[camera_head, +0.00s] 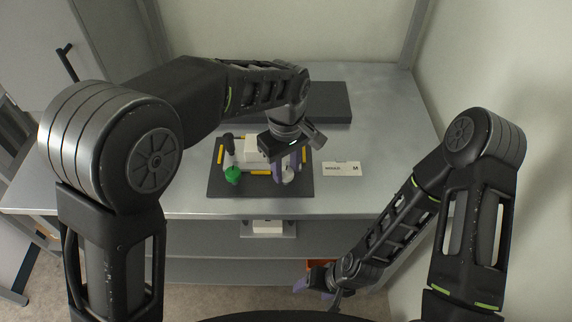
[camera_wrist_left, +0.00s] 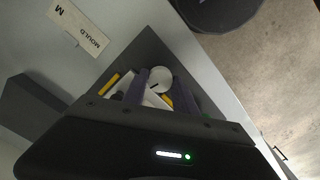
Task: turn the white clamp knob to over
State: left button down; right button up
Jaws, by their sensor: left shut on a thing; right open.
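The white clamp knob (camera_head: 288,176) stands at the right front of the dark base plate (camera_head: 220,187). In the left wrist view the knob (camera_wrist_left: 162,76) shows as a round white disc with a short dark mark on its near side. My left gripper (camera_head: 285,169) reaches down over it, its purple fingers on either side of the knob and shut on it. The fingers (camera_wrist_left: 159,89) also show in the left wrist view. My right gripper (camera_head: 314,287) is open and empty, low in front of the table edge.
A green knob (camera_head: 233,175) stands at the plate's left front. A white block (camera_head: 254,147) and yellow bars (camera_head: 220,155) are also on the plate. A "MOULD M" label (camera_head: 342,169) lies to the right. A dark slab (camera_head: 328,102) lies behind. The table's right side is clear.

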aim_at(286, 171)
pick_arm(q)
jog(key=shift+w+r+n, duration=0.1)
jog(key=shift+n, duration=0.9)
jog(key=c, duration=1)
grip_release()
notch_tip(286, 171, up, 8)
jog(key=shift+f, duration=0.15)
